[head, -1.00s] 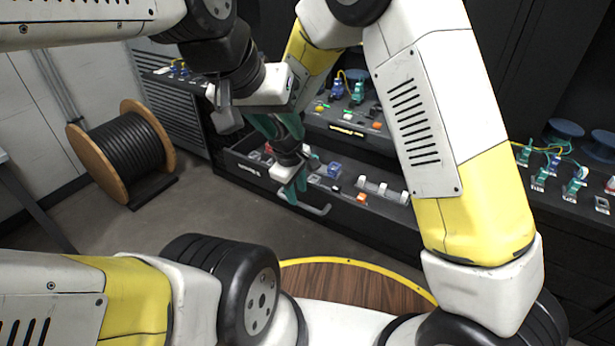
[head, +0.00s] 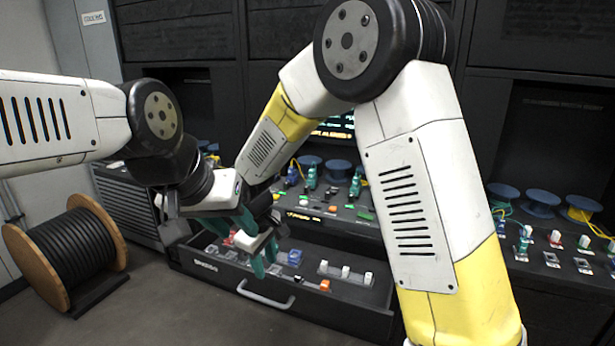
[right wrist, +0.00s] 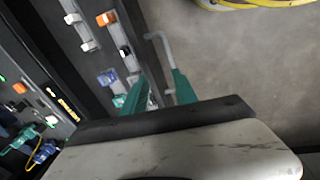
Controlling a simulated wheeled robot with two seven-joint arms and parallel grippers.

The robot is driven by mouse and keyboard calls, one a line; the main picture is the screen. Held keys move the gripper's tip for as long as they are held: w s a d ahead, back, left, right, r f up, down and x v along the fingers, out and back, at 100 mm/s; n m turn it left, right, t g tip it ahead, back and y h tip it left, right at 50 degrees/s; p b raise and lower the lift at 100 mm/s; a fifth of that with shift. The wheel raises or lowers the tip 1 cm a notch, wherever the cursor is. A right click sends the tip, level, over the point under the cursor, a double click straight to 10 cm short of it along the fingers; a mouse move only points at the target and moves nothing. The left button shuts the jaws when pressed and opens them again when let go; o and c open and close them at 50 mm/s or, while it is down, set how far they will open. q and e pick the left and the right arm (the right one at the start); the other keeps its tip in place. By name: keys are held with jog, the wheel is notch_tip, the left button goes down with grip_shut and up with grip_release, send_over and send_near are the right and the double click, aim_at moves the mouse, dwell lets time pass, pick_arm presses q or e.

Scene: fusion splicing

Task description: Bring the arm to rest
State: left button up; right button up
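My right gripper (head: 265,258) hangs over the open drawer in the head view, teal fingers pointing down. In the right wrist view its two fingers (right wrist: 158,88) stand apart, with nothing seen held between them. My left gripper (head: 232,219) is just above and left of it, close to the right wrist. Its teal fingers are partly hidden, so whether they are open is unclear. The right forearm passes in front of the workbench.
The open drawer (head: 208,265) holds small blue, white and orange parts. Its handle (head: 265,296) juts forward and also shows in the right wrist view (right wrist: 160,45). A cable drum (head: 75,250) stands on the floor at left. Blue spools (head: 541,200) sit on the right bench.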

jog(key=s+d+r+m+t+y, duration=0.25)
jog(key=d+r+m, duration=0.35)
jog(key=d+r, duration=1)
jog(key=s+d+r+m+t, duration=0.1)
jog(key=s+d+r+m, duration=0.1)
jog(key=s+d, duration=0.3)
jog(key=s+d+r+m, duration=0.2)
jog(key=s+d+m, duration=0.2)
jog(key=s+d, duration=0.2)
jog(key=shift+s+d+t, duration=0.15)
jog(key=shift+s+t, duration=0.2)
